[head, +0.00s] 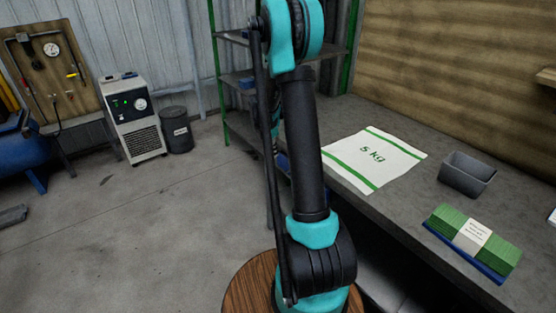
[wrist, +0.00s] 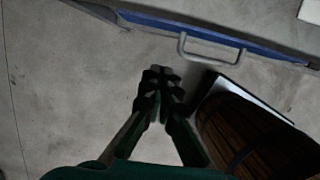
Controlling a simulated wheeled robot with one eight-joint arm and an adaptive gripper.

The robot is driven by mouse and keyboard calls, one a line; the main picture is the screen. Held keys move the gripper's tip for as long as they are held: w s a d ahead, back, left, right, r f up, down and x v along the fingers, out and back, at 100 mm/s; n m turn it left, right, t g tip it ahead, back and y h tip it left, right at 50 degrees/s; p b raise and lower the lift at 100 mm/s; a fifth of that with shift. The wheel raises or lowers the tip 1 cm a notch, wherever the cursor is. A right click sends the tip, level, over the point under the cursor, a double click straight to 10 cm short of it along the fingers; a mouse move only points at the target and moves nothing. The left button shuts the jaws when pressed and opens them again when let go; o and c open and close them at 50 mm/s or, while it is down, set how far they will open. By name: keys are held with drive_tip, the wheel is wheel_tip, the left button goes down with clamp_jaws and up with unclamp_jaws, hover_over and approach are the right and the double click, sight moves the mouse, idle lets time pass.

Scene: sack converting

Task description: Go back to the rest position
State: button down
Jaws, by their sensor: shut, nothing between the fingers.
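My gripper (wrist: 162,84) shows in the wrist view, pointing down over the bare concrete floor. Its dark fingers come together at the tips, and nothing is between them. In the head view my arm stands upright across the middle of the picture, and the gripper itself is hidden there. In the wrist view a blue edge with a grey handle (wrist: 208,60) lies beyond the fingertips.
A grey workbench (head: 402,204) on the right holds a white 5 kg sack (head: 352,170), a grey bin (head: 467,175) and a banded green stack (head: 448,217). A shelf rack (head: 232,88) stands behind my arm. The floor (head: 130,235) at left is mostly clear.

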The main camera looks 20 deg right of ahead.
drive_tip(key=s+a+r+m+t+y, duration=0.1)
drive_tip(key=s+a+r+m, duration=0.3)
drive_tip(key=s, duration=0.4)
drive_tip(key=s+a+r+m+t, duration=0.1)
drive_tip(key=s+a+r+m, duration=0.1)
drive_tip(key=s+r+m, duration=0.35)
drive_tip(key=s+a+f+m, duration=0.2)
drive_tip(key=s+m, duration=0.4)
drive_tip(key=s, duration=0.3)
drive_tip(key=s+a+f+m+t+y, duration=0.1)
drive_tip(key=s+a+f+m, duration=0.1)
drive_tip(key=s+m, duration=0.4)
drive_tip(key=s+f, duration=0.1)
drive_tip(key=s, duration=0.2)
drive_tip(key=shift+y, duration=0.3)
